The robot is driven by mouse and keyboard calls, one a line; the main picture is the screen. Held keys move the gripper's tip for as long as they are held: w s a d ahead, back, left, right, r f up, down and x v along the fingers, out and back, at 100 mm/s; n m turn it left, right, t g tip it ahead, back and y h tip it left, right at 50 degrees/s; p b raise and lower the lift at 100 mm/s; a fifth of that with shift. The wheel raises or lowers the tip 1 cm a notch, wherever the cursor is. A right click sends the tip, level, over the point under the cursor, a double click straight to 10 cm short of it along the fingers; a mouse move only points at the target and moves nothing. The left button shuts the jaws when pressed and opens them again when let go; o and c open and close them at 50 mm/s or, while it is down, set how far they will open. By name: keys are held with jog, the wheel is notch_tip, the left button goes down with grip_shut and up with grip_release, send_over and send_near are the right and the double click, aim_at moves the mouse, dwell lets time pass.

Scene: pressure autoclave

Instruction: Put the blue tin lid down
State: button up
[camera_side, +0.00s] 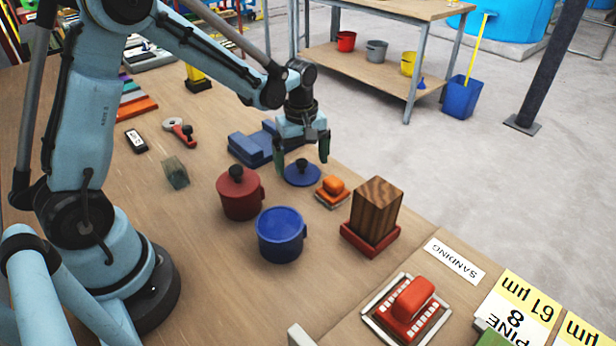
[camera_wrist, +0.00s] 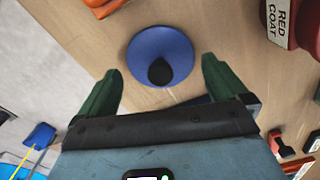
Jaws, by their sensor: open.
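The blue tin lid (camera_side: 302,173) lies on the wooden bench in the side view, a flat blue disc with a dark knob. It also shows in the wrist view (camera_wrist: 147,49), with its black knob towards my gripper. My gripper (camera_side: 302,158) is open above the lid, its two green fingers apart. In the wrist view the fingers (camera_wrist: 160,82) stand either side of the lid, and neither appears to touch it. The blue tin (camera_side: 281,236) stands on the bench nearer the side camera.
A red tin (camera_side: 239,195) with a black-knobbed lid stands beside the blue tin. Blue blocks (camera_side: 250,147) lie behind left of the lid. An orange sander (camera_side: 333,190) and a wooden block in a red tray (camera_side: 370,240) are to the right.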

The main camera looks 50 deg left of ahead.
aim_at(302, 161)
notch_tip(302, 161, up, 10)
jog(key=s+d+r+m+t, duration=0.1)
jog(key=s+d+m+t, duration=0.1)
jog(key=s+m, duration=0.4)
jog(key=s+d+r+m+t, duration=0.1)
jog(key=s+d+m+t, duration=0.2)
jog(key=s+m+t, duration=0.2)
jog(key=s+m, duration=0.1)
jog(key=m, duration=0.2)
